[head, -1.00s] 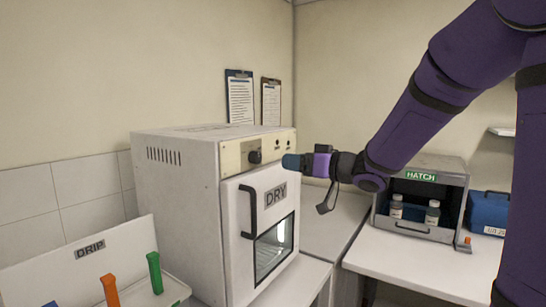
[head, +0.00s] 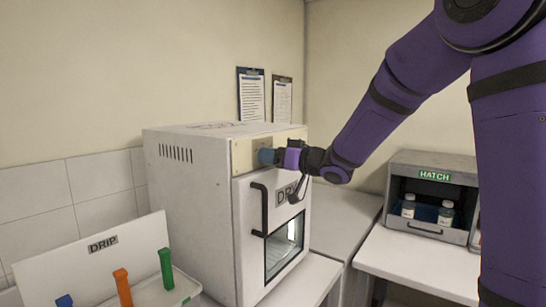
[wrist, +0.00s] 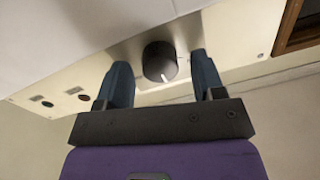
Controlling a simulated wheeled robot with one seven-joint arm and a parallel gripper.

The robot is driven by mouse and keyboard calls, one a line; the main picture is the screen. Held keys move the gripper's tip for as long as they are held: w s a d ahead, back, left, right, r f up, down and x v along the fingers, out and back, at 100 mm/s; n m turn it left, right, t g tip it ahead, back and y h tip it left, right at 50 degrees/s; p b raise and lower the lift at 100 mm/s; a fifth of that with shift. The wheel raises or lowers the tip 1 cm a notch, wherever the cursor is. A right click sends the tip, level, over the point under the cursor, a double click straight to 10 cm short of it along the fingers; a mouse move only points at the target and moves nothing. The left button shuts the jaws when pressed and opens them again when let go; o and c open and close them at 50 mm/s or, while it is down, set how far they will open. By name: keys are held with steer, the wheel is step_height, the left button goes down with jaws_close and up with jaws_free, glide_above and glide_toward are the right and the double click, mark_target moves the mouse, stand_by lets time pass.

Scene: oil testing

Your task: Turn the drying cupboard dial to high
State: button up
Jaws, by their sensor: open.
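The drying cupboard (head: 190,215) is a white box with a DRY label on its door, left of centre in the head view. Its beige control panel (head: 242,153) runs along the top of the front. The dial (wrist: 159,62) is a dark round knob with a white pointer mark, seen in the wrist view. My gripper (head: 265,157) is in front of the panel and hides the dial in the head view. In the wrist view my gripper (wrist: 160,82) is open, with one blue finger on each side of the dial. I cannot tell whether either finger touches it.
The door handle (head: 258,208) sticks out below the panel. A DRIP rack (head: 95,262) with coloured pieces stands at the front left. A HATCH box (head: 432,200) with two bottles stands on the right table. Two clipboards (head: 251,95) hang on the wall behind.

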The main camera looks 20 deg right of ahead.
steer(key=c, duration=0.9)
steer(key=shift+m, duration=0.4)
steer(key=m, duration=1.1)
steer(key=shift+f+t, duration=0.15)
steer(key=shift+t, duration=0.15)
steer(key=shift+m, duration=0.4)
steer(key=o, duration=0.9)
